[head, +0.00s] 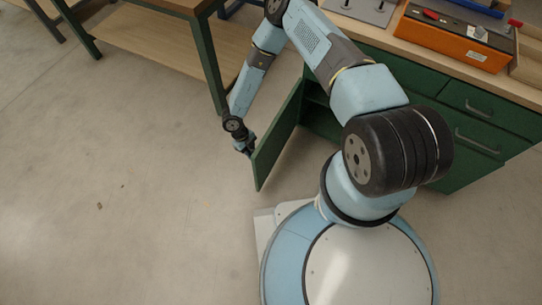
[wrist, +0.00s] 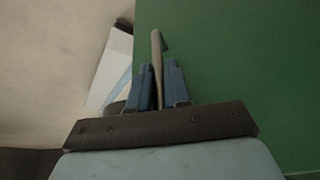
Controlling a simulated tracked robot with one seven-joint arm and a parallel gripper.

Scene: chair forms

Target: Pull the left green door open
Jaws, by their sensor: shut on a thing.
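The left green door (head: 276,137) stands swung well out from the green cabinet in the head view, with the dark inside of the cabinet showing behind it. Its green face (wrist: 240,65) fills the right side of the wrist view. My gripper (head: 245,147) is at the outer side of the door, near its free edge. In the wrist view the blue fingers of my gripper (wrist: 158,88) are closed around a pale bar handle (wrist: 156,52) on the door. In the head view the handle is too small to make out.
The cabinet's drawers (head: 478,143) are shut on the right. An orange box (head: 455,37) and trays lie on its wooden top. A table with green legs (head: 211,65) stands behind the door on the left.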

